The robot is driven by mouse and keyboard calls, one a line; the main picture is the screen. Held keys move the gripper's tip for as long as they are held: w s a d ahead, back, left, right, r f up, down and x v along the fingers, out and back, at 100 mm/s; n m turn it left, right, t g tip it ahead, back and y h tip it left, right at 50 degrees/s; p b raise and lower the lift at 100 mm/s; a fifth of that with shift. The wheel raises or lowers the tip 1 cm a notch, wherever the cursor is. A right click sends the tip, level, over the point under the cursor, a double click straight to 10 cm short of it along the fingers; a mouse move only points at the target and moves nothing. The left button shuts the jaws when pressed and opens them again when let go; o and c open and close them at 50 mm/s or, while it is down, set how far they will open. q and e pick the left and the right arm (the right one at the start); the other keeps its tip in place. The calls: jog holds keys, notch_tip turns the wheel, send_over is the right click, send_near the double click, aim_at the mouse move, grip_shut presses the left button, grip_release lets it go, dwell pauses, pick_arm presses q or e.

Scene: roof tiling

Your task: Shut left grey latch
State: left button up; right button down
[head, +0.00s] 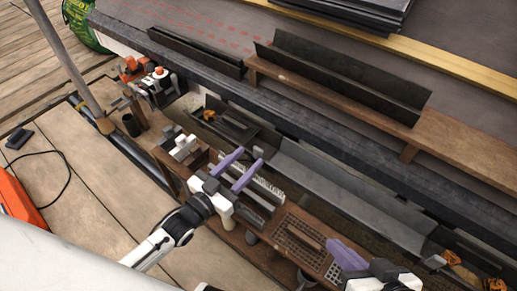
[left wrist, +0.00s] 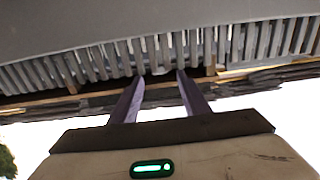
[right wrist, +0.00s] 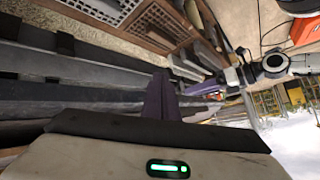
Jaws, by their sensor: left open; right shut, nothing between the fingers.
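I cannot pick out the left grey latch for certain in any view. My left gripper (head: 239,168) is open, its two purple fingers apart over the brown bench beside the eave. In the left wrist view its fingers (left wrist: 161,78) point toward a row of grey slats, with nothing between them. Small white and grey blocks (head: 181,146) sit on the bench just left of this gripper. My right gripper (head: 346,252) is shut and empty at the lower right, near a brown grate (head: 298,236). Its purple fingers (right wrist: 160,95) also show in the right wrist view.
Dark angled channels (head: 345,80) lie on a wooden plank above the dark roof edge. A long grey gutter (head: 345,190) runs below it. An orange and black tool (head: 155,82) stands at the left. Wooden decking (head: 90,200) is mostly clear.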

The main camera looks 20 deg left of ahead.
aim_at(256, 150)
pick_arm(q)
jog(key=b+x, duration=0.1)
jog(key=x, duration=0.3)
jog(key=shift+w+f, duration=0.15)
jog(key=shift+w, duration=0.1)
jog(key=shift+w+d+b, duration=0.3)
jog(key=shift+w, duration=0.35)
pick_arm(e)
jog(key=shift+w+a+r+t+y, duration=0.1)
jog(key=shift+a+r+t+y, duration=0.15)
jog(key=shift+r, duration=0.2)
jog(key=shift+w+a+r+t+y, duration=0.1)
jog(key=shift+a+r+y, duration=0.05)
jog(key=shift+a+r, duration=0.2)
